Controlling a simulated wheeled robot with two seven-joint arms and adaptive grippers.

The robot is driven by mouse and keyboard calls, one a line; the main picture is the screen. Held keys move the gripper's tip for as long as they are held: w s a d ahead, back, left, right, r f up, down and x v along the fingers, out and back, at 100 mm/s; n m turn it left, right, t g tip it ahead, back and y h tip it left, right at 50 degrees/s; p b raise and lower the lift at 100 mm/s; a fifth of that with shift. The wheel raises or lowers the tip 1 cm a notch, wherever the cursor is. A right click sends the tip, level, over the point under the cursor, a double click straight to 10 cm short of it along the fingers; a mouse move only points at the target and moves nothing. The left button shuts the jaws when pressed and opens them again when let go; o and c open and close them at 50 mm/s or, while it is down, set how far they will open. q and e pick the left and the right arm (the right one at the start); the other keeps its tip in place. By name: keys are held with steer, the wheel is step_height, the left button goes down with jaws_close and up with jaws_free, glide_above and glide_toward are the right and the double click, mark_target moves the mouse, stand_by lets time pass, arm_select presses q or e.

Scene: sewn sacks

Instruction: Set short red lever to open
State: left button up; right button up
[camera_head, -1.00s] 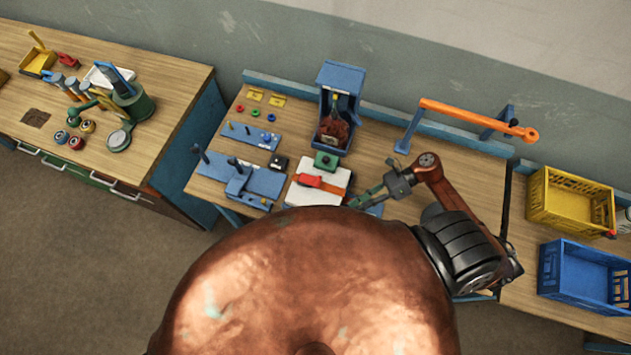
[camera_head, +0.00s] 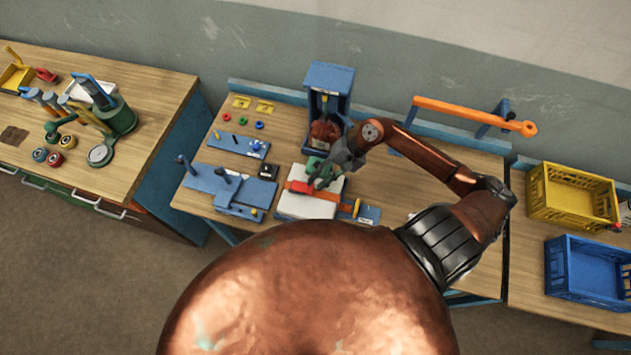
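My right gripper (camera_head: 321,178) is over the right part of this block, close beside the red lever's right end. Its greenish fingers point down and left. The gripper hides part of the lever's right side, and I cannot tell whether it touches it or whether the fingers are apart. My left gripper is not in view.
A blue plate with an orange-yellow strip (camera_head: 356,208) lies right of the white block. Blue fixtures (camera_head: 229,188) stand left of it, and a blue hooded box (camera_head: 328,80) behind. An orange bar (camera_head: 470,113) spans the back right.

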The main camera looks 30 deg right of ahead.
steer(key=shift+x, duration=0.8)
steer(key=shift+c, duration=0.5)
jaws_close()
